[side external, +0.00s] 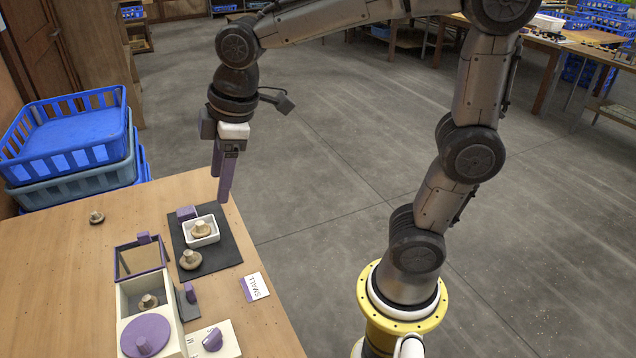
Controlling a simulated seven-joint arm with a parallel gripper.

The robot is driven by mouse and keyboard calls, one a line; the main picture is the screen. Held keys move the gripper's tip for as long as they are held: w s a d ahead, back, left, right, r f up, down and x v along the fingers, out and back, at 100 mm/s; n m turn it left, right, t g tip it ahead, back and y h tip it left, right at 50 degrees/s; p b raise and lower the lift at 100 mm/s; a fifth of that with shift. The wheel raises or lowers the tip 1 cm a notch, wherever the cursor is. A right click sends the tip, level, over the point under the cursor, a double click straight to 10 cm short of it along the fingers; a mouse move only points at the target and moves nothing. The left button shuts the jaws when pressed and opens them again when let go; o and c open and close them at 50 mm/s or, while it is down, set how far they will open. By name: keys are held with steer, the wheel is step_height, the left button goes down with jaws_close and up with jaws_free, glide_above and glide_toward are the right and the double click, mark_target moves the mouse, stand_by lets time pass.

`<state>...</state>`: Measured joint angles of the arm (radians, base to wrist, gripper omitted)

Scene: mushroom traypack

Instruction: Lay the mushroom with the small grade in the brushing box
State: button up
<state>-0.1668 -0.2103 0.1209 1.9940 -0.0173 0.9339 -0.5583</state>
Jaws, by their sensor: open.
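My gripper (225,180) has purple fingers pointing down. It is open and empty, above the far right table edge near the dark mat (225,252). One brown mushroom (190,260) lies on the mat, and another (201,228) sits in a small white tray (214,234) there. A third mushroom (96,217) lies on bare wood at the left. A cream box (124,300) with compartments stands in front; another mushroom (148,301) sits in its middle part. A card (257,286) reading SMALL lies right of the box. I cannot tell which container is the brushing box.
A purple-rimmed frame (140,245) stands at the box's far end, and a round purple lid (145,334) covers its near end. A white piece with a purple knob (212,339) sits beside it. Blue crates (70,140) are stacked at the left.

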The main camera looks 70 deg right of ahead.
steer(key=s+d+f+m+t, duration=0.1)
steer(key=s+d+m, duration=0.1)
steer(key=s+m, duration=0.2)
steer(key=s+d+m+t, duration=0.1)
steer(key=s+d+m, duration=0.2)
steer(key=s, duration=0.8)
steer(key=shift+s+f+m, duration=0.25)
steer(key=shift+f+m, duration=0.1)
steer(key=shift+m, duration=0.35)
